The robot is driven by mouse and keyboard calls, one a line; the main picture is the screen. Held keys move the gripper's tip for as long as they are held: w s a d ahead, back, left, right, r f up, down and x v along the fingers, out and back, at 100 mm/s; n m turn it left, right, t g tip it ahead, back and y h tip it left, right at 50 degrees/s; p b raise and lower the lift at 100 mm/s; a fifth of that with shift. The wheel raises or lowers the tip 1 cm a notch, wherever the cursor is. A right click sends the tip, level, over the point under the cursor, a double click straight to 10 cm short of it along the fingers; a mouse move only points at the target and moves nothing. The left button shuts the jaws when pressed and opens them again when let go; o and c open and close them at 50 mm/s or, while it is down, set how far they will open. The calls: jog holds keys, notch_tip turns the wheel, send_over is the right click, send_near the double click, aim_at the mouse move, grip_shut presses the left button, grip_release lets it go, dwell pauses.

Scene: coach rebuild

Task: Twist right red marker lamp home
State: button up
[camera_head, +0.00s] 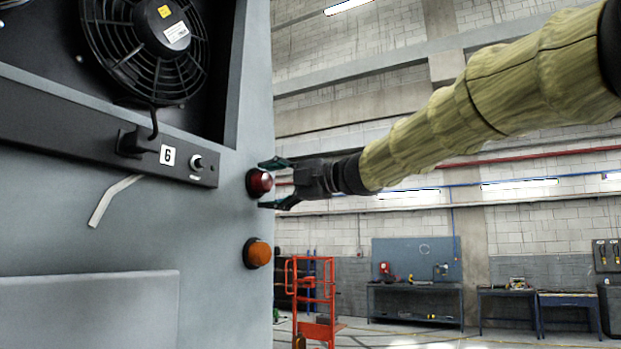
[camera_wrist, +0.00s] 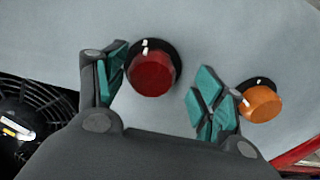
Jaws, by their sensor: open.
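The red marker lamp (camera_head: 260,183) sits on the grey coach panel near its right edge, in a dark round base. It also shows in the wrist view (camera_wrist: 152,73). My gripper (camera_head: 268,184) is open, with one finger above and one below the lamp in the head view. In the wrist view my gripper (camera_wrist: 160,92) has its teal-padded fingers on either side of the red lamp. A gap shows on the right side; the left finger looks close to the lamp base, and I cannot tell whether it touches.
An orange lamp (camera_head: 257,253) is below the red one, close to one finger in the wrist view (camera_wrist: 260,103). A fan (camera_head: 148,45) and a black bar (camera_head: 110,130) with a label and knob are at upper left. A red trolley (camera_head: 315,300) and benches (camera_head: 415,300) stand far behind.

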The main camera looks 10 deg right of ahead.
jog(key=shift+s+d, duration=0.2)
jog(key=shift+d, duration=0.15)
jog(key=shift+s+d+r, duration=0.4)
jog(key=shift+s+d, duration=0.1)
jog(key=shift+s, duration=0.1)
jog(key=v, duration=0.8)
jog(key=shift+s+d, duration=0.2)
jog(key=shift+d, duration=0.1)
jog(key=shift+f, duration=0.1)
